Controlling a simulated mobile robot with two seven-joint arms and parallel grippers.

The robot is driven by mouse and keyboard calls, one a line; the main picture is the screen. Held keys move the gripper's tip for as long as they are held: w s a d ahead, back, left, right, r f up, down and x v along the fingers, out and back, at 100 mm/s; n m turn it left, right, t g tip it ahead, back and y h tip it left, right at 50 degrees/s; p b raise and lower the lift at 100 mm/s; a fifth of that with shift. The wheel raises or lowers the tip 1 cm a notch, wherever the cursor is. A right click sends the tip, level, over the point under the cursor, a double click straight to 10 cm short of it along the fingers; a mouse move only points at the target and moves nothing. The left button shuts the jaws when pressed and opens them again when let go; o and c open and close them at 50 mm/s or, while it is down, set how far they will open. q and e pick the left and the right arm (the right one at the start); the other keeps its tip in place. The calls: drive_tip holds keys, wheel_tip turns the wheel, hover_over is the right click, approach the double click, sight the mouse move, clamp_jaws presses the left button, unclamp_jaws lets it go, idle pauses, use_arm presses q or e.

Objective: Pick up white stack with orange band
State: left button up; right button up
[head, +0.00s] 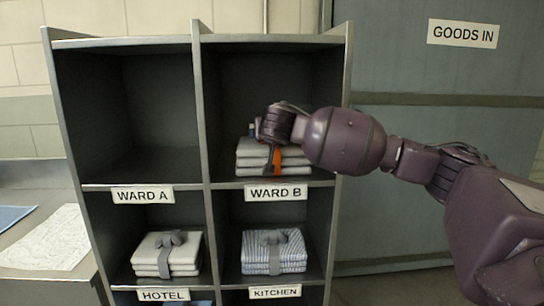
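The white stack with an orange band (250,159) lies in the upper right compartment, above the WARD B label (276,193). Its orange band (277,158) runs down the front. My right gripper (268,150) reaches in from the right and is at the top and front of the stack, by the band. The hand and wrist cover part of the stack's top and right side. I cannot tell whether the fingers are closed on the band. My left gripper is not in view.
The shelf's dividers (203,110) bound the compartment. The WARD A compartment (125,120) is empty. Below are a white stack with a grey band (150,262) and a blue-striped stack with a grey band (290,250). A counter with a sheet (48,240) stands left.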

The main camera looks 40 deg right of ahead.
drive_tip(key=shift+w+d, duration=0.15)
drive_tip(key=shift+w, duration=0.1)
drive_tip(key=c, duration=1.7)
drive_tip(key=shift+r, duration=0.1)
clamp_jaws()
